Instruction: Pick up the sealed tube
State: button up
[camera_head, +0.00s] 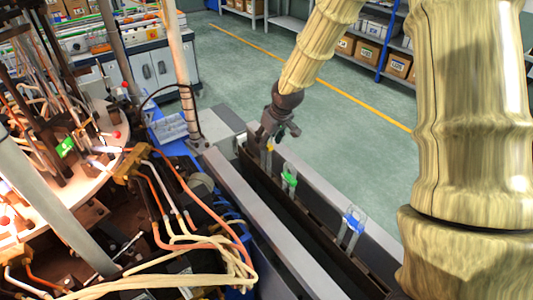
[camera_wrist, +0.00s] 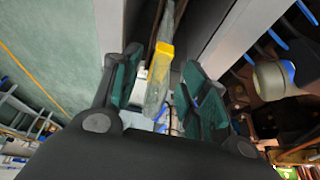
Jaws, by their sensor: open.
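My gripper (camera_head: 275,134) is over the far end of a long dark channel (camera_head: 315,238), pointing down. In the wrist view my gripper (camera_wrist: 160,68) is open, with a dark green pad on each side. A greyish clear tube (camera_wrist: 156,95) with a yellow band lies between the pads, with small gaps visible. A green-banded tube (camera_head: 289,179) and a blue-banded tube (camera_head: 353,218) stand nearer along the channel. I cannot tell from the pictures whether the tubes are sealed.
Grey rails (camera_head: 258,225) flank the channel. A machine with a round lit table (camera_head: 60,195), posts and loose hoses (camera_head: 200,240) stands on the left. Shelves with boxes (camera_head: 367,51) are at the back. The green floor (camera_head: 235,65) between is clear.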

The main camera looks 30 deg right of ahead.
jog(key=shift+p+x, duration=0.7)
jog(key=shift+x, duration=1.45)
jog(key=shift+d, duration=0.1)
jog(key=shift+c, duration=0.2)
grip_shut()
